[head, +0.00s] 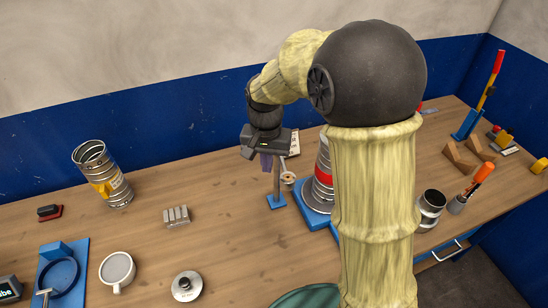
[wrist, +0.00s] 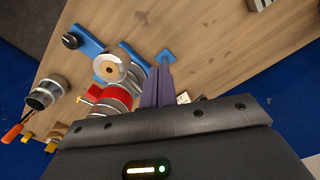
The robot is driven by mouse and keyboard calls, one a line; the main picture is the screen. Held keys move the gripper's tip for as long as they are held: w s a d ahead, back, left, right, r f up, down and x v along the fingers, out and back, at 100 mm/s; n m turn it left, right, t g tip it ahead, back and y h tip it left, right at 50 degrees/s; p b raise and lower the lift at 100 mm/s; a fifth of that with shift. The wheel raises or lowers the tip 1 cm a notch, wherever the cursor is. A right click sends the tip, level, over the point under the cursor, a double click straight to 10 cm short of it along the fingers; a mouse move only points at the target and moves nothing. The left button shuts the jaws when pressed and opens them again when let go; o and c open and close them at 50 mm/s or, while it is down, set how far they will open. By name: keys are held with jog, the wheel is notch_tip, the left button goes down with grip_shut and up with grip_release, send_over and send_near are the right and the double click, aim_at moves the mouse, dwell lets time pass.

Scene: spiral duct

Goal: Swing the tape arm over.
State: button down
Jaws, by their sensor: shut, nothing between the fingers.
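The tape arm shows in the head view as a slim grey post on a small blue foot (head: 277,202), with a tape roll (head: 288,178) on its right side. The roll seems to be the pale disc with a tan middle (wrist: 110,67) in the wrist view. The duct (head: 323,180), grey with a red band, stands on a blue base just right of the roll, partly hidden by my arm. Its red band also shows in the wrist view (wrist: 115,96). My gripper (head: 266,163) is shut and empty, close above and left of the post. Its purple fingers (wrist: 158,82) point towards the blue foot.
Another duct piece (head: 104,175), grey blocks (head: 177,216), a mug (head: 117,270) and a round metal part (head: 187,286) lie to the left. A metal can (head: 430,207) and an orange-tipped tool (head: 478,180) stand at right.

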jog(key=shift+f+b, duration=0.35)
jog(key=shift+f, duration=0.3)
jog(key=shift+d, duration=0.2)
jog(key=d, duration=0.6)
jog(key=shift+w+d, duration=0.15)
jog(key=shift+w, duration=0.2)
dwell(1.3)
jog(key=shift+r, duration=0.1)
dwell(0.4)
notch_tip(320, 180, up, 9)
jog(key=p, duration=0.8)
dwell(0.4)
